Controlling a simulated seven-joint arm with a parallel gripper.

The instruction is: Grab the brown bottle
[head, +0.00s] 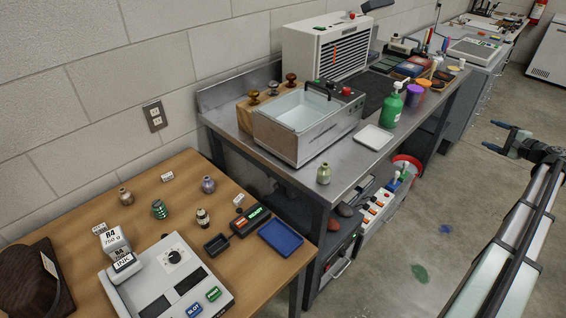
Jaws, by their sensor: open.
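I cannot tell for sure which of these is the brown bottle. My gripper (492,135) is open and empty at the far right, above the floor and far from the bottles.
The wooden table (258,262) also holds a grey console (172,258), a blue tray (281,238), a small black tray (216,244) and small cards. The metal bench (342,186) carries a steel basin (305,139) and green pump bottle (391,106). Floor between bench and arm looks mostly clear.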

